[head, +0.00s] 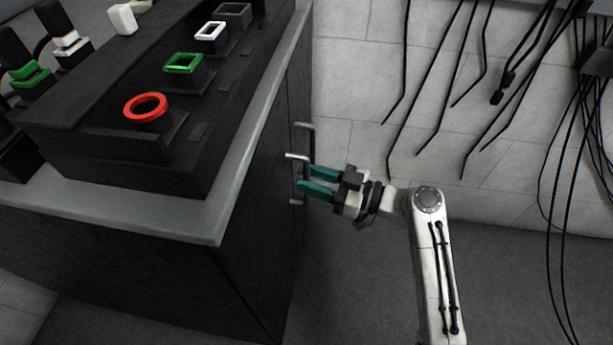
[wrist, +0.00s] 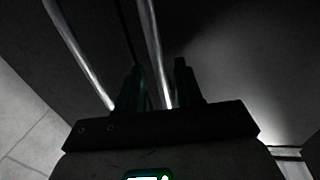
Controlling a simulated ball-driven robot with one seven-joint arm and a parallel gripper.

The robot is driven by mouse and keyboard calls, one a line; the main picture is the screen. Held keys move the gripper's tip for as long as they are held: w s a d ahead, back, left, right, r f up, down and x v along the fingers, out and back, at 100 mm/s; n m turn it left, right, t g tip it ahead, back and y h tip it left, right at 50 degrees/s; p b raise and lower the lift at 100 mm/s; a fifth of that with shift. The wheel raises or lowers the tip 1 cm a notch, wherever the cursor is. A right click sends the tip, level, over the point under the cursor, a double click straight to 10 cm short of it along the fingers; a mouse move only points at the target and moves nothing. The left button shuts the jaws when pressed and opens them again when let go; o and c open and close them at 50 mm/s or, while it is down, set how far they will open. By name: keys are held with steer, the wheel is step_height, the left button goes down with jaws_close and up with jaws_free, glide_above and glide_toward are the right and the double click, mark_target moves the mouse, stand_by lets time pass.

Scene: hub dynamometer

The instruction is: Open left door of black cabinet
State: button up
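The black cabinet (head: 150,260) with a grey top stands at the left in the head view; its door side faces right, towards my gripper. Two metal bar handles are on that side, a nearer one (head: 291,156) and a farther one (head: 304,125). My gripper (head: 311,180) is open, its green fingers pointing at the nearer handle. In the wrist view one bar (wrist: 151,45) runs down into the gap between my fingers (wrist: 161,85); the other bar (wrist: 76,50) is left of them. I cannot tell whether the fingers touch the bar. The doors look shut.
On the cabinet top is a black console (head: 110,120) with a red ring (head: 146,107), a green frame (head: 183,63) and a white frame (head: 210,31). Black cables (head: 490,80) hang along the pale wall at the right. The floor right of the cabinet looks clear.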

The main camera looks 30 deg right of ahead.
steer(key=shift+x, duration=0.85)
jaws_close()
